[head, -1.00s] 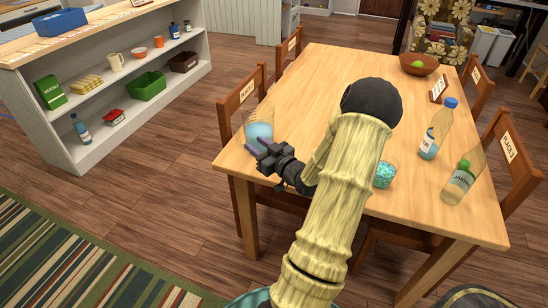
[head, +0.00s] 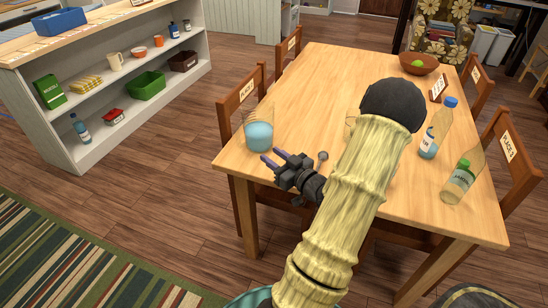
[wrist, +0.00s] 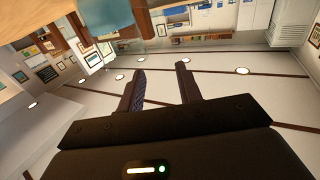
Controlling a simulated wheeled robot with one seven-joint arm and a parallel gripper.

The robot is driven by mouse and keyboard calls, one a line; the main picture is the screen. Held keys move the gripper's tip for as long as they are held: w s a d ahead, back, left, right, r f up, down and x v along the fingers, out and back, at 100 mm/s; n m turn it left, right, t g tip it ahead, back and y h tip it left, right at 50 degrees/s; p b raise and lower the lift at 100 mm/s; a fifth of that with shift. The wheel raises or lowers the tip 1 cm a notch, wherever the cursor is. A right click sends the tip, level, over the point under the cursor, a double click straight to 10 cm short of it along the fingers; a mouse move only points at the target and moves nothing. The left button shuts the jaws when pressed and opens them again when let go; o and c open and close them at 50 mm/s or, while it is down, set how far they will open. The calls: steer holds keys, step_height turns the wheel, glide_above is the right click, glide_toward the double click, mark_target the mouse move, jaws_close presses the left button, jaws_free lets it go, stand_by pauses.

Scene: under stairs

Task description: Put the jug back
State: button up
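A clear jug (head: 258,136) with blue liquid stands at the near left corner of the wooden table (head: 310,100). Part of something blue, likely this jug, shows at the top of the wrist view (wrist: 108,14). My gripper (head: 272,156) is just right of and nearer than the jug, at the table's front edge. Its two fingers are apart with nothing between them, as the wrist view also shows (wrist: 160,70). The fingers look clear of the jug.
Two bottles, one blue-capped (head: 433,135) and one green-capped (head: 460,180), stand at the table's right. A small spoon-like item (head: 323,156) lies near my wrist. A bowl (head: 419,65) is at the back. Chairs (head: 240,98) surround the table. A stocked shelf (head: 130,100) stands left.

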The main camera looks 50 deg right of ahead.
steer(key=w+a+f+n+g, duration=0.1)
steer(key=w+a+f+g, duration=0.1)
steer(key=w+a+g, duration=0.35)
steer(key=w+a+f+g, duration=0.1)
steer(key=w+a+g, duration=0.15)
steer(key=a, duration=0.55)
steer(key=s+a+r+g, duration=0.1)
steer(key=s+a+g, duration=0.2)
steer(key=s+a, duration=0.3)
steer(key=s+a+r+g+y, duration=0.1)
steer(key=s+a+g, duration=0.3)
steer(key=a, duration=0.9)
steer(key=shift+s+r, duration=0.55)
steer(key=shift+s, duration=0.65)
steer(key=shift+d, duration=0.1)
